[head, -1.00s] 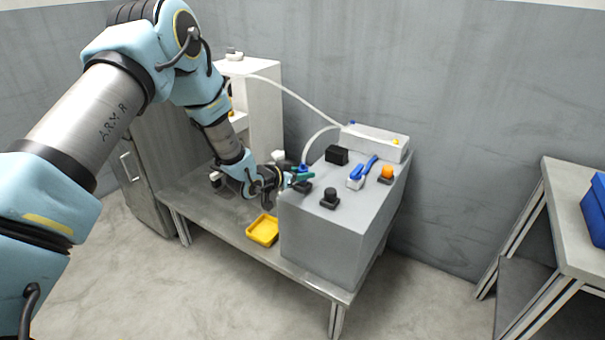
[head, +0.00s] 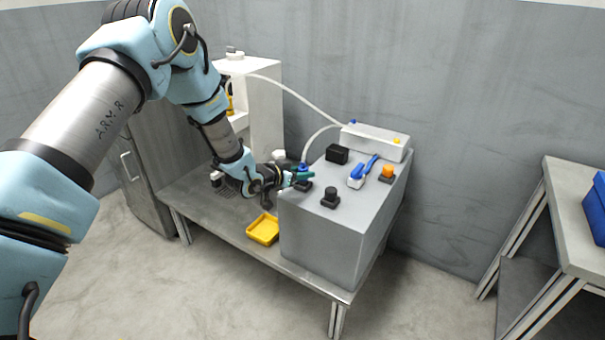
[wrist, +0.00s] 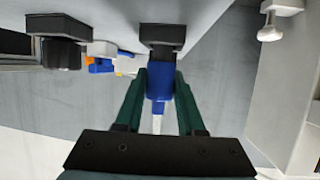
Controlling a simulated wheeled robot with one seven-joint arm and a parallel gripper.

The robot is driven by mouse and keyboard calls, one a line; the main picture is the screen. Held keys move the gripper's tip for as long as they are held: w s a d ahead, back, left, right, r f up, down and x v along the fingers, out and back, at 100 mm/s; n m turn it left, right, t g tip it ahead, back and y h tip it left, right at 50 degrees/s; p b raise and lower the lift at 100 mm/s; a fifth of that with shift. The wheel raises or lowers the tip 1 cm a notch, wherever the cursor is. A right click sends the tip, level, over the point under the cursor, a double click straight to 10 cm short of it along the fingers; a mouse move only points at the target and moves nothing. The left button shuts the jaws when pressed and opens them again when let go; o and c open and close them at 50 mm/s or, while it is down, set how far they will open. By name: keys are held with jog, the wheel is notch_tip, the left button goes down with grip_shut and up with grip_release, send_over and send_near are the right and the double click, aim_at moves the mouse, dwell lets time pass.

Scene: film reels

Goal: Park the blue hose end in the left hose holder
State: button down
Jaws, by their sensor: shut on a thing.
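The blue hose end (wrist: 158,82) is between the green fingers of my gripper (wrist: 160,95) in the wrist view. My gripper is shut on it. In the head view my gripper (head: 300,178) is at the left edge of the grey cabinet top, and a bit of the blue hose end (head: 303,167) shows above the fingers. The left hose holder (head: 303,187), a black block, lies just below the fingers. In the wrist view a black holder (wrist: 162,36) is in line with the hose end and very close.
The grey cabinet (head: 325,240) also carries a black block (head: 337,154), a black knob (head: 330,197), a blue-handled tool (head: 362,173) and an orange button (head: 387,173). White hoses run to a white box (head: 375,142). A yellow tray (head: 263,230) sits on the bench left of it.

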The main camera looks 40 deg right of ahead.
jog(key=shift+f+b, duration=0.45)
jog(key=shift+f, duration=0.1)
jog(key=c, duration=0.8)
grip_release()
jog(key=shift+a+r+p, duration=0.35)
jog(key=shift+a, duration=0.2)
jog(key=p+v, duration=0.3)
jog(key=v, duration=0.7)
jog(key=shift+d+f, duration=0.1)
